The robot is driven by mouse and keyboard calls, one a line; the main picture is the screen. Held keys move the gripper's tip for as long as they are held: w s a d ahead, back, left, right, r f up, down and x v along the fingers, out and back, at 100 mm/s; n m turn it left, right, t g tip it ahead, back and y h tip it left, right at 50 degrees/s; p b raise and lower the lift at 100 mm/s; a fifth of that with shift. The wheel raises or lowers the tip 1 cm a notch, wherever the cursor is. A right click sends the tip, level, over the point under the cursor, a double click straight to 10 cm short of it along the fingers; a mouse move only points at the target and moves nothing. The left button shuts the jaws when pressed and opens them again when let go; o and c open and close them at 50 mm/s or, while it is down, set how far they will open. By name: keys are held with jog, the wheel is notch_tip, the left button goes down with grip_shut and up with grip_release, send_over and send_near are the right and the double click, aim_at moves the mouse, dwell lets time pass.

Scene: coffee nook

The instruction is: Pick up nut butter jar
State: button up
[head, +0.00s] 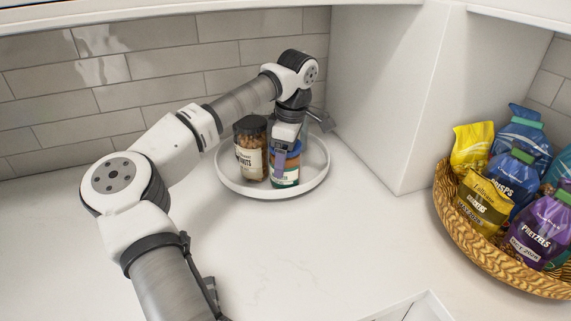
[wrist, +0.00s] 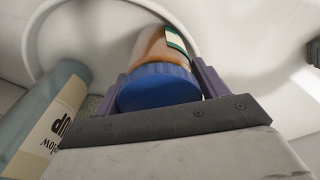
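The nut butter jar (head: 287,176) has a blue lid and an orange-brown body with a green and white label. It stands in a round white tray (head: 231,184) near the back wall. My gripper (head: 287,157) reaches down over it from above and partly hides it. In the wrist view the blue lid (wrist: 158,88) sits between the two purple fingers of my gripper (wrist: 160,92). The lid nearly fills the gap. I cannot tell whether both fingers press on it. The jar looks upright on the tray.
A dark-lidded jar of nuts (head: 251,150) stands close on the left in the tray. A blue-grey container with a cream label (wrist: 45,112) shows in the wrist view. A white partition (head: 385,100) rises at right, before a wicker snack basket (head: 462,228). The front counter is mostly clear.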

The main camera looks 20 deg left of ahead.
jog(key=c, duration=1)
jog(key=shift+o, duration=0.2)
